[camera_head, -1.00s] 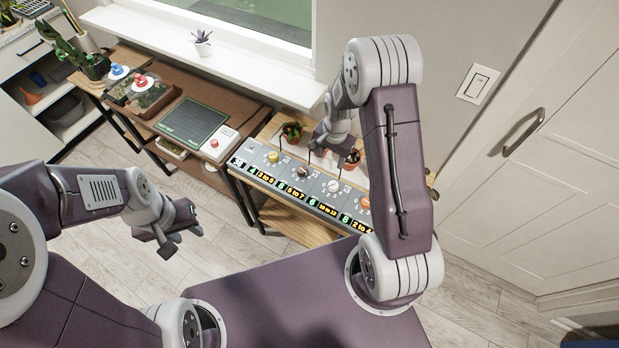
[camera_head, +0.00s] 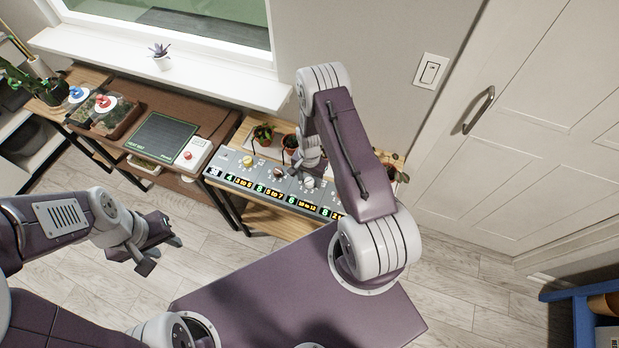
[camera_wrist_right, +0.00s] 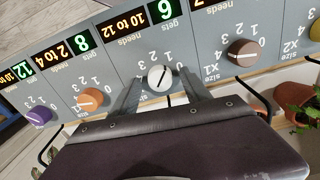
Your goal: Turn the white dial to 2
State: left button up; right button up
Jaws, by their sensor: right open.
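The white dial (camera_wrist_right: 160,77) sits on a grey control panel in the right wrist view, below the green 6 and the yellow "10 to 12" displays of its section. Its thin dark mark runs close to vertical in that view; I cannot tell the exact number. My right gripper (camera_wrist_right: 162,84) is open, with one finger on each side of the dial; I cannot tell whether they touch it. In the head view the dial (camera_head: 308,183) shows just below my right gripper. My left gripper (camera_head: 161,250) hangs empty over the floor, fingers apart.
On the same panel (camera_head: 218,172) are a yellow dial (camera_head: 247,161), a brown dial (camera_wrist_right: 242,52), an orange dial (camera_wrist_right: 90,99) and a purple dial (camera_wrist_right: 39,115). Potted plants (camera_head: 263,136) stand behind the panel. A heat mat control box (camera_head: 197,153) is to the left.

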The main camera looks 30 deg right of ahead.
jog(key=shift+a, duration=0.1)
jog(key=shift+c, duration=0.4)
grip_shut()
jog(key=shift+n, duration=0.3)
jog(key=n+b, duration=0.1)
jog(key=n, duration=0.2)
jog(key=shift+n+b, duration=0.7)
jog(key=shift+n, duration=1.6)
jog(key=shift+o, duration=0.4)
grip_release()
